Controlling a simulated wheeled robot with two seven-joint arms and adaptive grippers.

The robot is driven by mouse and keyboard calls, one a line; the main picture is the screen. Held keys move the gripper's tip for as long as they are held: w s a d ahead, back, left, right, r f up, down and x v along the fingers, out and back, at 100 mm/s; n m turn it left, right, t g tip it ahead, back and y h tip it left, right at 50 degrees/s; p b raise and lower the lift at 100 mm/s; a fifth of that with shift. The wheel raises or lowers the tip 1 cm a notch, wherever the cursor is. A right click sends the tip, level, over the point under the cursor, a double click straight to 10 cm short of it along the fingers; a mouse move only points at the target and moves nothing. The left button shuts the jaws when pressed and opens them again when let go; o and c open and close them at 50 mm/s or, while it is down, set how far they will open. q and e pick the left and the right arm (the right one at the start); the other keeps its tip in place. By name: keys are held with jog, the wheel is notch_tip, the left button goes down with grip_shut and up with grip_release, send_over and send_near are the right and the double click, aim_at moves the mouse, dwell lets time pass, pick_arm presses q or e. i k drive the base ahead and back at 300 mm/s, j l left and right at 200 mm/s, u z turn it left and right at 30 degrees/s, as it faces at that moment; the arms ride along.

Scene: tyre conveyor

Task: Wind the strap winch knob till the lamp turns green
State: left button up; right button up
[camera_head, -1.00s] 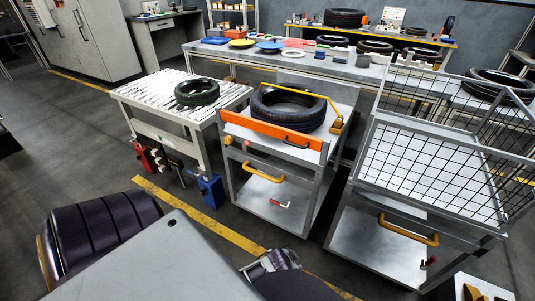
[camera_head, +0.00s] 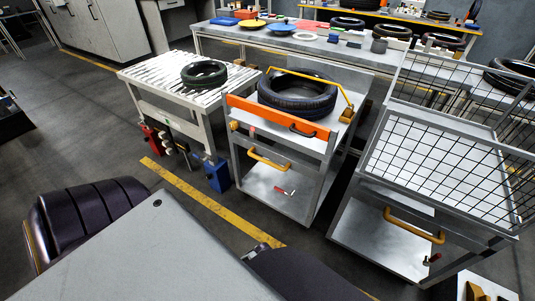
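A tyre (camera_head: 297,98) lies flat on top of a grey trolley (camera_head: 325,150) in the middle of the head view. A yellow strap or bar (camera_head: 288,72) passes over it and ends at a yellow-brown block (camera_head: 347,114) at the right. An orange bar (camera_head: 275,118) crosses the trolley's front, with a small yellow-orange knob (camera_head: 234,126) below its left end. A small reddish spot (camera_head: 252,130), perhaps the lamp, shows beside the knob; I see no green on it. Neither of my grippers is in view; only dark arm links show at the bottom.
A roller conveyor (camera_head: 150,77) with a smaller tyre (camera_head: 204,73) stands left of the trolley. A wire-mesh cart (camera_head: 385,245) with a yellow handle stands close on its right. A long bench (camera_head: 300,51) with coloured parts runs behind. The floor in front, with a yellow line, is clear.

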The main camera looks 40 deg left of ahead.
aim_at(233, 125)
jog(key=i+u, duration=0.2)
jog(key=u, duration=0.25)
jog(key=i+l+u, duration=0.15)
jog(key=u, duration=0.25)
jog(key=i+l+u, duration=0.15)
jog(key=u, duration=0.3)
jog(key=i+l+u, duration=0.25)
jog(key=u, duration=0.2)
